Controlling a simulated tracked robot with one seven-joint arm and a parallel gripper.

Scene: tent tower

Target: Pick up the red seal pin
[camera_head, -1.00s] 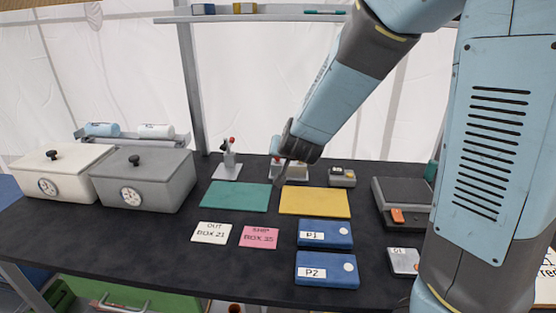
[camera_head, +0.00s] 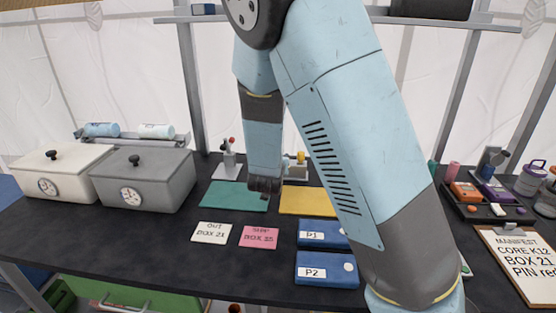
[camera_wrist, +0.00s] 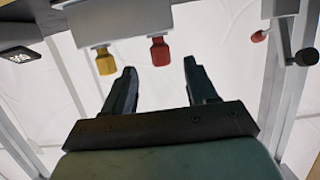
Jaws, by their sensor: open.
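The red seal pin (camera_wrist: 159,54) shows in the wrist view, sticking out of a pale block (camera_wrist: 140,18) beside a yellow pin (camera_wrist: 105,61). The wrist picture looks upside down. My gripper (camera_wrist: 160,72) is open and empty. The red pin appears between and just past its fingertips, apart from both fingers. In the head view my gripper (camera_head: 264,188) points down over the rear of the table, in front of the pin block (camera_head: 296,171). The yellow pin shows there, but my arm hides the red one.
A lever stand with a red knob (camera_head: 231,142) is left of my gripper. Green (camera_head: 232,197) and yellow mats (camera_head: 303,202) lie in front, with cards and blue boxes P1 (camera_head: 318,235) and P2 (camera_head: 322,270). Two lidded boxes are at left, a clipboard (camera_head: 525,258) at right.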

